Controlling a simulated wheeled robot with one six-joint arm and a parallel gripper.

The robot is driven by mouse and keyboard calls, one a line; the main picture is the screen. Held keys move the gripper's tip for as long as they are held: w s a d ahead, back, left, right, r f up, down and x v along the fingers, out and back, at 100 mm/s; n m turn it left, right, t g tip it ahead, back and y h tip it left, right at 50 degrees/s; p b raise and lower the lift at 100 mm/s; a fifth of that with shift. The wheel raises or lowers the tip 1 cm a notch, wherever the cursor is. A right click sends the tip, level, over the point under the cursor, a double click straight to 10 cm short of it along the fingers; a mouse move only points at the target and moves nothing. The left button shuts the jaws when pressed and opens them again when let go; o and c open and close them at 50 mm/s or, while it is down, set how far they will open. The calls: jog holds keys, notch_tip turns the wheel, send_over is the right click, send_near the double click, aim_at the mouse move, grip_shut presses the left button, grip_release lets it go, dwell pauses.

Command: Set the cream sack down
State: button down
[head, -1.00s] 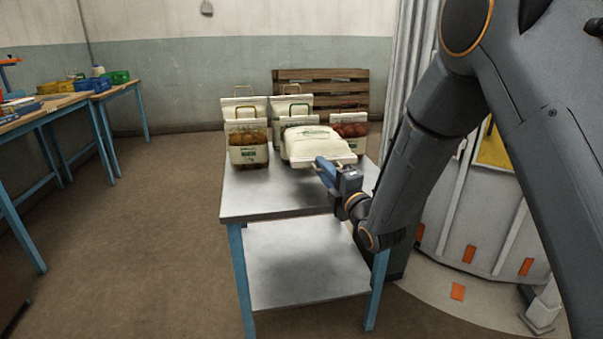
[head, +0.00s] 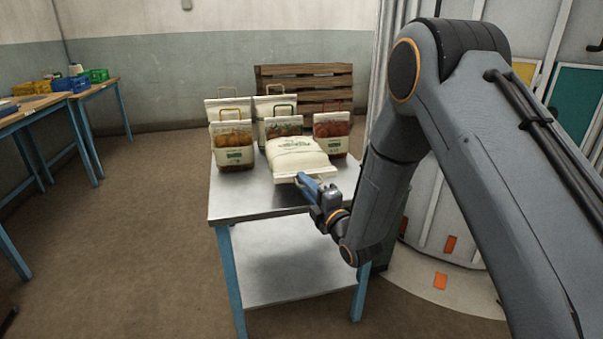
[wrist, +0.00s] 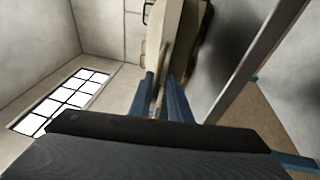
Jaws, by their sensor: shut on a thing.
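The cream sack (head: 297,155) lies nearly flat at the front of a group of sacks, above the metal table (head: 240,203); I cannot tell whether its underside touches the tabletop. My gripper (head: 308,186) is shut on its near edge, with the blue fingers on the sewn end. In the wrist view the sack (wrist: 180,30) extends away from the fingers of my gripper (wrist: 163,92), with the grey tabletop to its right.
Several upright sacks with handles stand close behind and beside it, including one with an orange picture (head: 233,143) at left and one with a red picture (head: 331,133) at right. A wooden pallet (head: 320,82) leans behind. The table's front left is bare.

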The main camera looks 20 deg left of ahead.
jog(key=shift+w+f, duration=0.1)
jog(key=shift+f, duration=2.5)
jog(key=c, duration=2)
grip_release()
jog(key=shift+f, duration=0.45)
jog(key=o, duration=0.3)
jog(key=shift+o, duration=0.2)
jog(key=shift+r, duration=0.15)
jog(key=b+v, duration=0.1)
jog(key=v, duration=1.1)
